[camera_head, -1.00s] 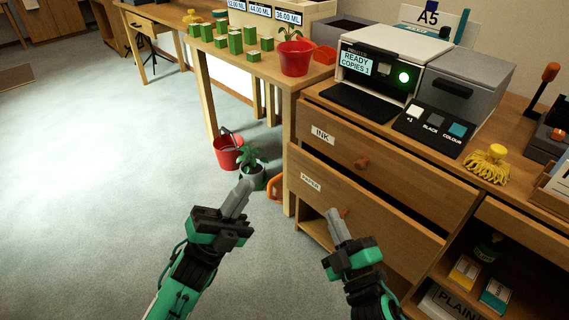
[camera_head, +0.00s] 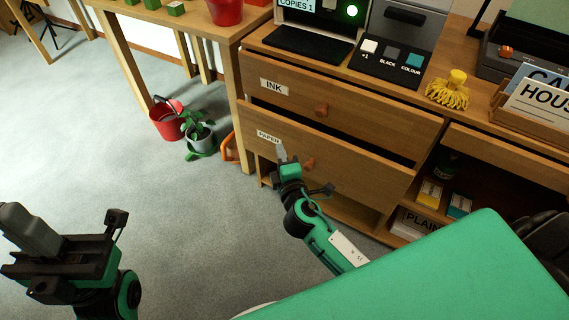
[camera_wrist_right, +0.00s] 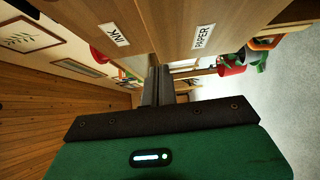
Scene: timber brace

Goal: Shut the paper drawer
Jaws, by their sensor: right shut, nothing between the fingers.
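The paper drawer (camera_head: 360,180) is the lower wooden drawer, with a PAPER label and a round knob (camera_head: 309,164). Its front stands out from the cabinet, with a dark gap along its top edge. In the right wrist view its labelled front (camera_wrist_right: 215,22) is close. My right gripper (camera_head: 281,151) is shut and empty, in front of the drawer's left part near the label. I cannot tell whether it touches the front. My left gripper (camera_head: 28,228) is at the far left, over the floor, away from the drawer, its fingers together.
The ink drawer (camera_head: 290,100) above also stands out. A red bucket (camera_head: 166,120) and a potted plant (camera_head: 200,135) stand on the floor to the left. The floor in front is clear.

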